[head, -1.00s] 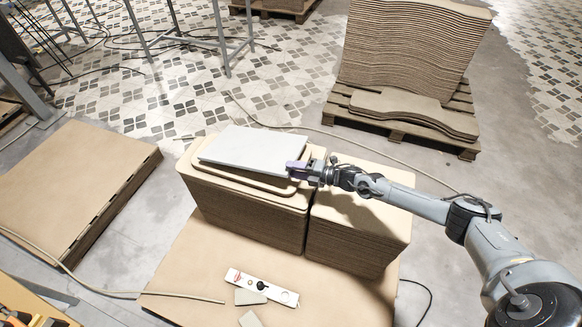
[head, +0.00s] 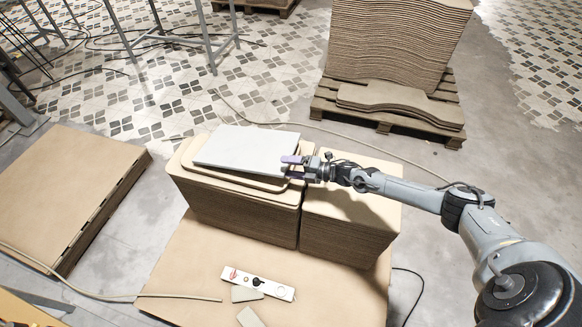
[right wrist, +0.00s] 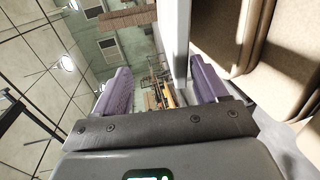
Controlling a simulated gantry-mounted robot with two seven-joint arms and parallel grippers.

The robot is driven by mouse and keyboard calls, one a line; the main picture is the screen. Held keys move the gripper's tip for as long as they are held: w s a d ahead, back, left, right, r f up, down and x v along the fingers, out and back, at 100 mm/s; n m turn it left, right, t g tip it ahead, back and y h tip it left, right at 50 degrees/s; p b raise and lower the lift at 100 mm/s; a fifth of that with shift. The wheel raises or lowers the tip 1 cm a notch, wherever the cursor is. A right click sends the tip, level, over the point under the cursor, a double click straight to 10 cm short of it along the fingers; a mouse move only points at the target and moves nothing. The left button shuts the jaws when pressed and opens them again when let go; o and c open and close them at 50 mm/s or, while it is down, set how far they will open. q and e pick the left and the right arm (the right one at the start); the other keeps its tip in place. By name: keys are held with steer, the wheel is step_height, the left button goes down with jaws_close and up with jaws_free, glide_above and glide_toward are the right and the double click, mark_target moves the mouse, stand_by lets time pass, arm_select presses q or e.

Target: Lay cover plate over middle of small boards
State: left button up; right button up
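The cover plate (head: 245,149) is a flat light-grey rectangle in the head view. It lies on top of the left stack of small boards (head: 235,212), over a smaller rounded tan board, with tan margins showing around it. My right gripper (head: 292,167) is at the plate's right edge, with its two purple fingers spread apart. In the right wrist view the fingers (right wrist: 160,88) are wide apart, and the plate's pale edge (right wrist: 179,40) stands between them, close to the right finger. My left gripper is not in view.
A second board stack (head: 350,215) stands right of the first, under my right forearm. A white strip (head: 258,284) and grey pieces lie on the tan base in front. A tall curved-board stack (head: 395,45) on a pallet stands behind. A low tan stack (head: 60,190) is at left.

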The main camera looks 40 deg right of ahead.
steer(key=p+v, duration=0.3)
steer(key=v, duration=0.8)
steer(key=shift+f, duration=0.2)
